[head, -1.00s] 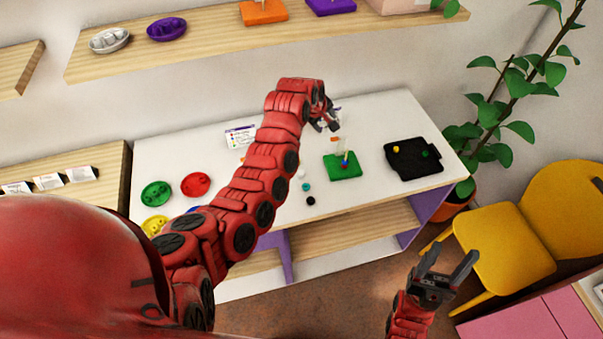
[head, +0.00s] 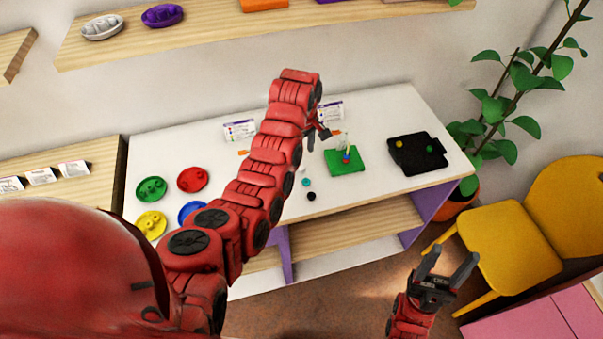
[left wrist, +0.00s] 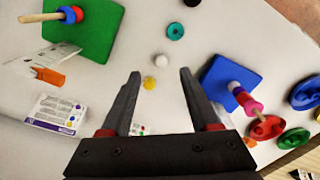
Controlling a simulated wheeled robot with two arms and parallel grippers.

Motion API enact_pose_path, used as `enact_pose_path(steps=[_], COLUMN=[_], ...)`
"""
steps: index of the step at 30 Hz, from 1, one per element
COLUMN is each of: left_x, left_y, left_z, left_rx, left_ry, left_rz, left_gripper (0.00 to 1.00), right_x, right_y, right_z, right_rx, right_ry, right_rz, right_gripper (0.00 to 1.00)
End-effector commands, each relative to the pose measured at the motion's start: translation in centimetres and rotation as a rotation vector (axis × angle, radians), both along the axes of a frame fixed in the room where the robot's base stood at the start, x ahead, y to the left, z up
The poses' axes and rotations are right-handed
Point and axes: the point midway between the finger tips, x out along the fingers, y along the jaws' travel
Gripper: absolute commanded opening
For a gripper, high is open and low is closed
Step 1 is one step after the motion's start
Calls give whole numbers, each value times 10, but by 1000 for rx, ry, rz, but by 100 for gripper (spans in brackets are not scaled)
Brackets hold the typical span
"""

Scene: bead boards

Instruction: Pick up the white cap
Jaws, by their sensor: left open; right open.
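The white cap (left wrist: 162,60) is a small round piece lying on the white table. In the left wrist view it shows between and just beyond the fingertips of my left gripper (left wrist: 160,74). A yellow cap (left wrist: 150,82) lies close to it, also between the fingers in that view. A teal ring (left wrist: 175,31) and a black piece (left wrist: 193,3) lie in a row beyond. In the head view my left gripper (head: 318,138) is open over the table, partly hidden by its arm; the white cap is hard to make out there. My right gripper (head: 452,258) is open and empty, away from the table.
A green board with a peg (left wrist: 92,42) and a blue board with a stacked peg (left wrist: 222,70) flank the row of pieces. A black board (head: 417,166) lies at the table's right. Coloured dishes (head: 192,179) lie at the left. Cards (left wrist: 55,114) stand at the back.

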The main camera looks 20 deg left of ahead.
Motion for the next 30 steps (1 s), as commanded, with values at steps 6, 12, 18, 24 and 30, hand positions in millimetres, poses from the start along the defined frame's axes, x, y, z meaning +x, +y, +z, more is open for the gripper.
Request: enact_pose_path(steps=[6,12,18,24,30], left_x=[0,-1,0,0,0], left_y=[0,4,6,6,6], left_z=[-18,-32,-56,-69,-70], left_rx=[-1,-2,-2,-2,-2], left_ry=[2,8,7,4,2], left_rz=[-1,0,-2,0,0], left_gripper=[62,62,62,62,62], right_x=[0,0,0,0,0], right_y=[0,0,0,0,0], right_z=[-3,16,27,30,30], right_rx=[0,0,0,0,0], right_ry=[-1,-1,-1,-1,-1], right_rz=[0,0,0,0,0], right_gripper=[58,58,58,58,58])
